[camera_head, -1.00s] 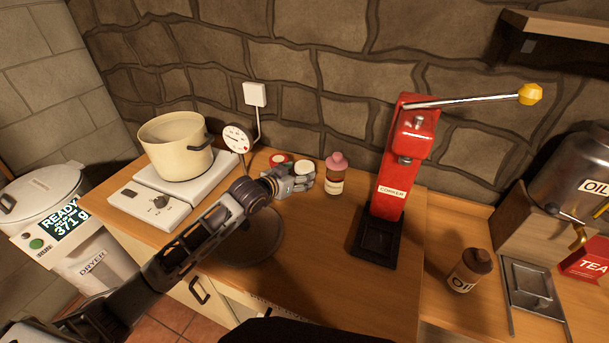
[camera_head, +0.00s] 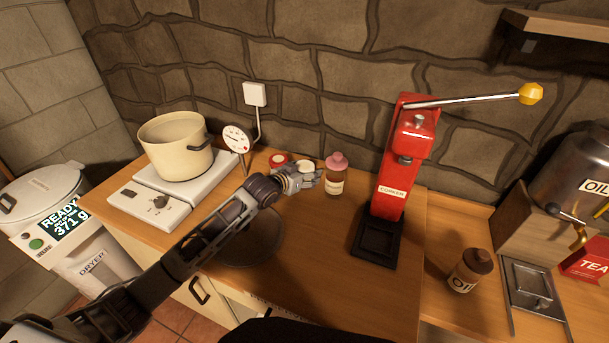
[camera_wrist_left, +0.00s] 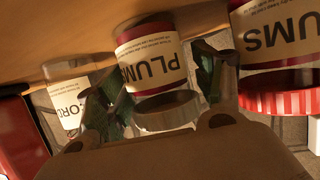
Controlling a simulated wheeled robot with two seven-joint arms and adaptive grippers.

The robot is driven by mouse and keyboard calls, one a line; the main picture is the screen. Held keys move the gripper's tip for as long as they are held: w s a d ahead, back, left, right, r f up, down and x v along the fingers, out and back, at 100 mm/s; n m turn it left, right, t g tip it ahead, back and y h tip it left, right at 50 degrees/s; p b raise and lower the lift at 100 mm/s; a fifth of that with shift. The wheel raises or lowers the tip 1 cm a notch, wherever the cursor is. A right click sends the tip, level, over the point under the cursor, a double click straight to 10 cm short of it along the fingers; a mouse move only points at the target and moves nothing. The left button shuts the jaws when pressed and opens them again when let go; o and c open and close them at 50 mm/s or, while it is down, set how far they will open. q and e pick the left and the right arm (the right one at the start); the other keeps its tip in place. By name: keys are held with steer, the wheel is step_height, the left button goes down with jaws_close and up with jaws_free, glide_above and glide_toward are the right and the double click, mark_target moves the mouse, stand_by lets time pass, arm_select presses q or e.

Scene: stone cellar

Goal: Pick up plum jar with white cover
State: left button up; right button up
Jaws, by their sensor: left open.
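The plum jar with the white cover (camera_wrist_left: 152,65) shows dark red contents and a PLUMS label in the left wrist view, where things appear upside down. In the head view only its pale lid (camera_head: 306,165) shows clearly; the gripper hides most of its body. My left gripper (camera_head: 306,181) is open at the jar, and in the left wrist view its fingers (camera_wrist_left: 158,92) stand on either side of it. I cannot tell whether they touch it. My right gripper is not in view.
A second plum jar with a red cover (camera_wrist_left: 285,98) stands close beside one finger. A pink-capped bottle (camera_head: 335,178) stands close on the other side. The pot (camera_head: 172,150), dial gauge (camera_head: 234,139) and red corker (camera_head: 393,185) are nearby. The front counter (camera_head: 315,265) is clear.

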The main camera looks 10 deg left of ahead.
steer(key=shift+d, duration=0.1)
arm_select(q)
steer(key=c, duration=1)
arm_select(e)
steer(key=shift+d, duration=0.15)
arm_select(q)
steer(key=shift+r, duration=0.1)
steer(key=shift+r, duration=0.35)
step_height(320, 180, up, 8)
steer(key=shift+f, duration=0.1)
steer(key=shift+r+p, duration=0.3)
steer(key=shift+r, duration=0.4)
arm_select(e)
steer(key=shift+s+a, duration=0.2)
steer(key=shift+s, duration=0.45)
